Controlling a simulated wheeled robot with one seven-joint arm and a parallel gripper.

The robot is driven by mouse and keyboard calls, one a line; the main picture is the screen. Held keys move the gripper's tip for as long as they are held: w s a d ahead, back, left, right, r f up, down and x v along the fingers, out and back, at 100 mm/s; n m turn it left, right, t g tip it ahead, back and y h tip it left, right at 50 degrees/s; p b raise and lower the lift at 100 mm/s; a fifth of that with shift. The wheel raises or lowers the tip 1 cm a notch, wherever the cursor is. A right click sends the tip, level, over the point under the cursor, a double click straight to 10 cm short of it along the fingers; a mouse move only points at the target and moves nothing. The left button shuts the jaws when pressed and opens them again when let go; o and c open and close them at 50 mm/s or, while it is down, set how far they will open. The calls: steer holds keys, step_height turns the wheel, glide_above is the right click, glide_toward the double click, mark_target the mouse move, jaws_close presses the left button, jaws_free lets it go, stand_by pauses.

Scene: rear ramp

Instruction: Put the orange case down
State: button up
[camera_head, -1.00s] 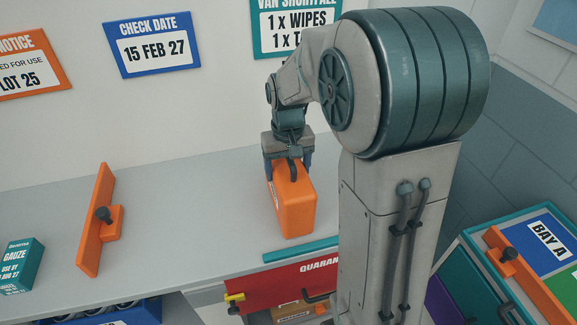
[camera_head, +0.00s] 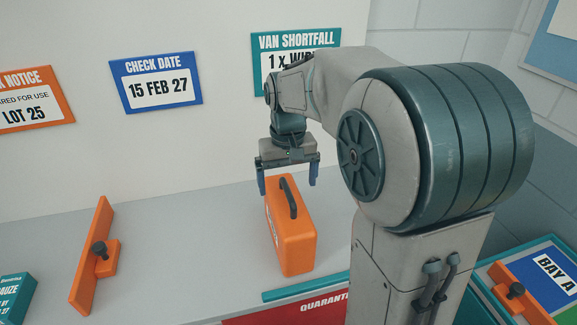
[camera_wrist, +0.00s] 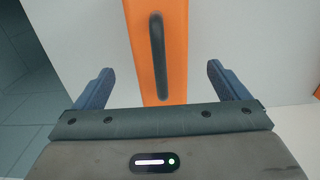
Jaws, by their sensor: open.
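The orange case (camera_head: 294,240) stands upright on the grey bench, its dark handle (camera_head: 288,196) on top. My gripper (camera_head: 288,184) is above the case with its two fingers spread wide, one to each side of the handle. Nothing is between the fingers in its grasp, and the fingertips look clear of the case. In the wrist view, the case (camera_wrist: 176,60) and its handle (camera_wrist: 157,55) lie ahead between the open fingers (camera_wrist: 160,82).
An orange bracket (camera_head: 100,256) with a dark knob stands on the bench to the left, and a teal gauze box (camera_head: 14,298) sits farther left. A teal strip (camera_head: 305,285) and red quarantine front (camera_head: 285,308) lie along the bench's front. A bay bin (camera_head: 545,275) is at right.

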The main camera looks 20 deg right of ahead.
step_height(320, 180, up, 4)
steer(key=shift+s+r, duration=0.1)
steer(key=shift+r, duration=0.1)
steer(key=s+f+t, duration=0.1)
steer(key=s+f, duration=0.2)
steer(key=s, duration=0.5)
steer(key=s+f+t, duration=0.2)
steer(key=s+f, duration=0.1)
steer(key=s, duration=0.6)
steer(key=shift+s+f, duration=0.15)
steer(key=shift+s, duration=0.05)
steer(key=shift+d, duration=0.1)
